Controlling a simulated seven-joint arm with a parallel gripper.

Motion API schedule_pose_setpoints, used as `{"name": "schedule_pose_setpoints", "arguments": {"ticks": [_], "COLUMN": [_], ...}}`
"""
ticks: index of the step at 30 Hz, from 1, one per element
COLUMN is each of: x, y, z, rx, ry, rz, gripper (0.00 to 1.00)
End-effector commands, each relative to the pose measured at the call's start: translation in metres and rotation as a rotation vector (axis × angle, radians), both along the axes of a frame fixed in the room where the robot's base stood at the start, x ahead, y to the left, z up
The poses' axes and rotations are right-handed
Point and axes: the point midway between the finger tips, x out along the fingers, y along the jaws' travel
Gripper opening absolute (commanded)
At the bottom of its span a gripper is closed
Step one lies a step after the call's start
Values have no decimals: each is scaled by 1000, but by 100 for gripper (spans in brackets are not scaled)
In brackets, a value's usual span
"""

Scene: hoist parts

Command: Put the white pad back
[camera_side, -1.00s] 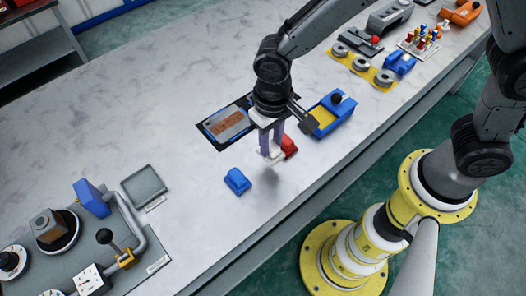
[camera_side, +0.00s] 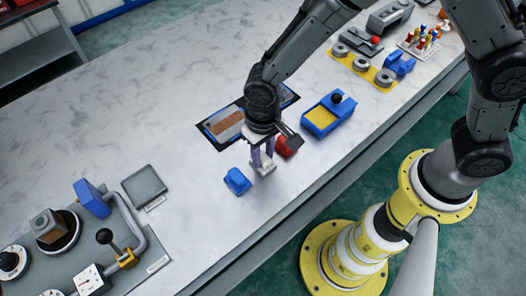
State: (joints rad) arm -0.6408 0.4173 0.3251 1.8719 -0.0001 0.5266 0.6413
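My gripper (camera_side: 263,163) points down over the bench, its purplish fingers around a small white block at their tips. This appears to be the white pad (camera_side: 265,170), and the gripper looks shut on it. The fingers partly hide the pad. It is low, close to the bench top; I cannot tell if it touches. A blue block (camera_side: 237,181) lies just left of it. A red block (camera_side: 284,147) lies behind it to the right, partly hidden by my gripper.
A dark-framed panel (camera_side: 225,124) lies behind my gripper. A blue tray with a yellow inside (camera_side: 322,117) stands to the right. A grey fixture board (camera_side: 152,266) fills the bench's near left. The bench's front edge is bare.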

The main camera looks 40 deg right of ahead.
Motion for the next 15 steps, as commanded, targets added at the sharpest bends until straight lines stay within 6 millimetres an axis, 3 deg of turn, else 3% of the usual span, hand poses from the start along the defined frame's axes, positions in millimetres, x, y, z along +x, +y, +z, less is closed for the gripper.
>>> {"name": "schedule_pose_setpoints", "arguments": {"ticks": [1, 4, 15], "x": [0, 0, 0], "y": [0, 0, 0], "z": [0, 0, 6], "rx": [0, 0, 1], "ry": [0, 0, -1], "rz": [0, 0, 0], "gripper": [46, 61, 61]}}
